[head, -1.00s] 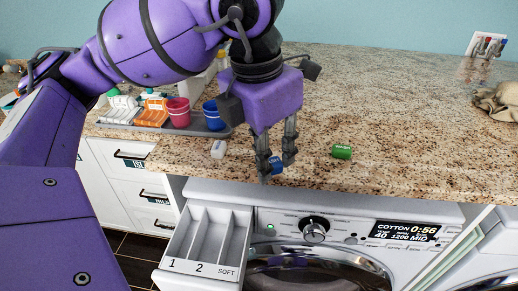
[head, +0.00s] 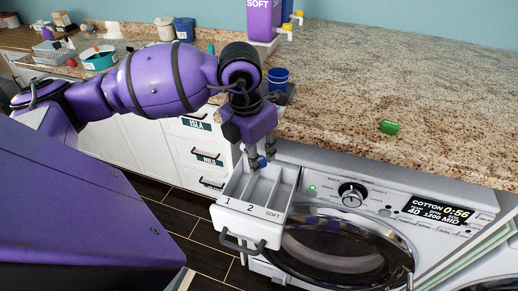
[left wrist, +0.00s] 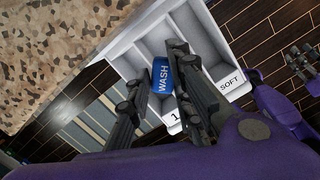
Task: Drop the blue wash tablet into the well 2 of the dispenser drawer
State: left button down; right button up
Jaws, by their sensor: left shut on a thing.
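The blue wash tablet (head: 262,161) is held between the fingertips of my left gripper (head: 260,163). In the left wrist view the tablet (left wrist: 162,76) shows its WASH label, with a finger of the left gripper (left wrist: 160,72) on either side. The white dispenser drawer (head: 238,221) is pulled out, with wells marked 1, 2 and SOFT. The tablet is over the back part of the drawer, around well 2; its exact height and well are hard to tell. The wells look empty where visible. Grey, finger-like parts, perhaps my right gripper (left wrist: 303,62), show at the wrist view's right edge.
The washing machine (head: 345,235) is right of the drawer under the speckled counter (head: 340,80). A green tablet (head: 389,128) lies on the counter. A blue cup (head: 278,78) and a purple SOFT container (head: 263,20) stand behind my gripper. Labelled white drawers (head: 190,150) are at left.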

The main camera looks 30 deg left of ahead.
pick_arm(q)
notch_tip(320, 180, down, 4)
jog(key=shift+s+f+b, duration=0.1)
jog(key=shift+f+b, duration=0.15)
jog(key=shift+b, duration=0.45)
jog(key=c, duration=1.5)
grip_release()
jog(key=shift+r, duration=0.1)
jog(key=r, duration=0.4)
jog(key=s+r, duration=0.1)
jog(key=r, duration=0.7)
jog(key=shift+s+a, duration=0.2)
jog(key=shift+s, duration=0.15)
jog(key=shift+f, duration=0.1)
